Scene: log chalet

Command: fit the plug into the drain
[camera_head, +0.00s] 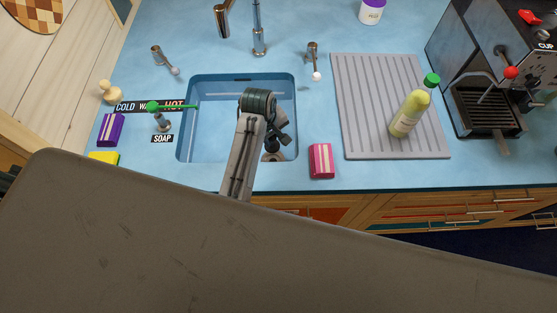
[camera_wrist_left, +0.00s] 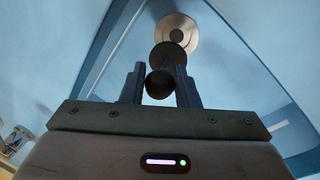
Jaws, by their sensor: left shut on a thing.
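My left gripper (camera_head: 279,136) reaches down into the blue sink basin (camera_head: 215,130). In the left wrist view its two fingers (camera_wrist_left: 160,82) are shut on the round dark knob of the plug (camera_wrist_left: 168,57), with the plug's dark disc beyond the fingertips. The round metal drain (camera_wrist_left: 178,28) shows just past the disc, partly covered by it. In the head view the drain (camera_head: 272,157) shows at the basin's lower right, below the gripper. I cannot tell whether the plug touches the drain. My right gripper is not in view.
A faucet (camera_head: 258,35) stands behind the basin. A green-topped soap dispenser (camera_head: 160,118) is left of it, with its spout over the rim. A pink sponge (camera_head: 321,161) lies right of the basin. A ribbed drainboard (camera_head: 375,100) holds a yellow bottle (camera_head: 407,117).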

